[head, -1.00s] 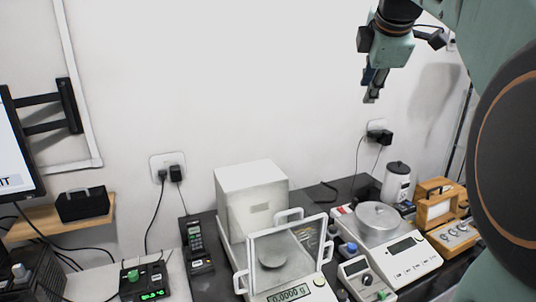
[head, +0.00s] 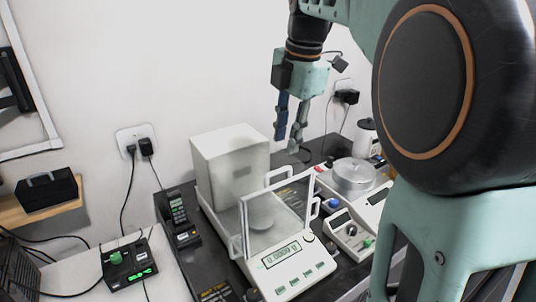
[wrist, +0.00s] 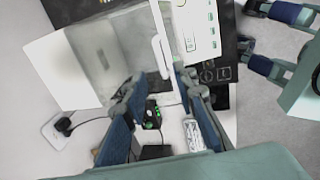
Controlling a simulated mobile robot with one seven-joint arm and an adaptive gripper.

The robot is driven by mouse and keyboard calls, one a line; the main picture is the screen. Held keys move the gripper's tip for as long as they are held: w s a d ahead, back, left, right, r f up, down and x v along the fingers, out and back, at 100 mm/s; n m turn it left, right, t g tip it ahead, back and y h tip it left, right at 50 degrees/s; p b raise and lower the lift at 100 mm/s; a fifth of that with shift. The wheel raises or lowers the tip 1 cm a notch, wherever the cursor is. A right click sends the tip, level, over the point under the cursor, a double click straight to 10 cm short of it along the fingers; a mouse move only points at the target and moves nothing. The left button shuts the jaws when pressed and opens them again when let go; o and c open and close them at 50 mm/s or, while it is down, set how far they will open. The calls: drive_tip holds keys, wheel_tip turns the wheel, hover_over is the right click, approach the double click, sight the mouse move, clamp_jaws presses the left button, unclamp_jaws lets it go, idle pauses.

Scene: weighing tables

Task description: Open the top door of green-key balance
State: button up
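The green-key balance (head: 292,268) stands on the dark table. It is white, with green keys and a lit display reading about zero. Its clear weighing chamber has white-framed panes and white handles, one of them the upper handle (head: 279,174); a round pan shows inside. I cannot tell for sure whether the top pane is shut. My gripper (head: 287,142) is open and empty, pointing down above and behind the chamber, apart from it. In the wrist view the balance (wrist: 200,30) lies beyond the fingertips (wrist: 160,86), with a white handle (wrist: 160,54) near them.
A second balance with a round metal pan (head: 353,176) stands to the right. A small device with a green knob (head: 349,233) sits between them. A black handset (head: 177,208) and a green-lit box (head: 129,268) are on the left. A wall socket (head: 137,140) has cables.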

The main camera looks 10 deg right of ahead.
sight(282, 171)
drive_tip(key=f, duration=0.2)
drive_tip(key=w+f, duration=0.1)
drive_tip(key=f, duration=0.5)
drive_tip(key=shift+w+a, duration=0.25)
drive_tip(key=shift+a, duration=0.05)
drive_tip(key=shift+c, duration=0.2)
drive_tip(key=shift+r, duration=0.1)
clamp_jaws()
